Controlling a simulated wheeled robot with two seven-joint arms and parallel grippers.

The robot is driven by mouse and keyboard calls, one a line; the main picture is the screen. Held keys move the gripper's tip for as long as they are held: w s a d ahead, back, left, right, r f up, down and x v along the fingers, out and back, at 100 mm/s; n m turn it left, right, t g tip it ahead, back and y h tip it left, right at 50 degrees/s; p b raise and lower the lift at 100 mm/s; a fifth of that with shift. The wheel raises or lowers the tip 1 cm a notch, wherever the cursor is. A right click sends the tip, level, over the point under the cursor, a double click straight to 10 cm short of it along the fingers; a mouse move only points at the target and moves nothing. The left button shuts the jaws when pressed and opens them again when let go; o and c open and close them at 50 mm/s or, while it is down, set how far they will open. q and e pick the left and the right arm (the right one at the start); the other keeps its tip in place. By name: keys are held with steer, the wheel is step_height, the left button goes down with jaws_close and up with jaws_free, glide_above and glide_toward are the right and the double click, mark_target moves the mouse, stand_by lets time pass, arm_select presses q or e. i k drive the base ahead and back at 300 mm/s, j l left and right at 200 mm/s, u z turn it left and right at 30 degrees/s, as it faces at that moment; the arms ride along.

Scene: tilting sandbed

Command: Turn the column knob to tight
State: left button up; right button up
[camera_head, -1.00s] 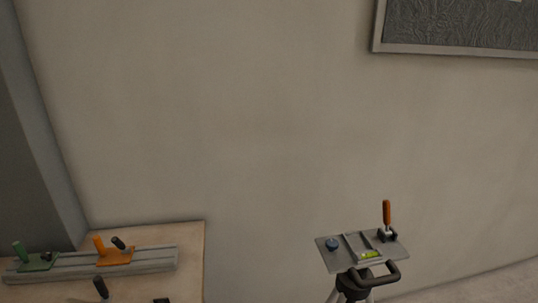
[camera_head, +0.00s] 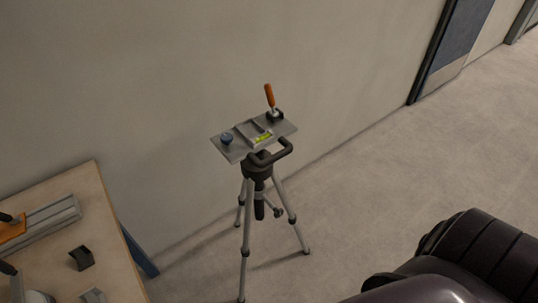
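A tripod (camera_head: 246,225) stands on the floor in the middle of the view, its legs spread. A dark loop handle (camera_head: 283,152) juts out below the plate. Under the head is the dark column (camera_head: 259,208), with a small dark knob (camera_head: 278,212) at its right side. The knob is too small to tell its setting.
A wooden table (camera_head: 105,215) at the left holds a grey rail (camera_head: 55,218) with an orange piece (camera_head: 10,232), and a small black block (camera_head: 81,258). The wall is behind the tripod. The floor to its right is open, up to a door (camera_head: 455,45).

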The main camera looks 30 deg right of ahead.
mark_target(278, 212)
steer(key=z, duration=0.9)
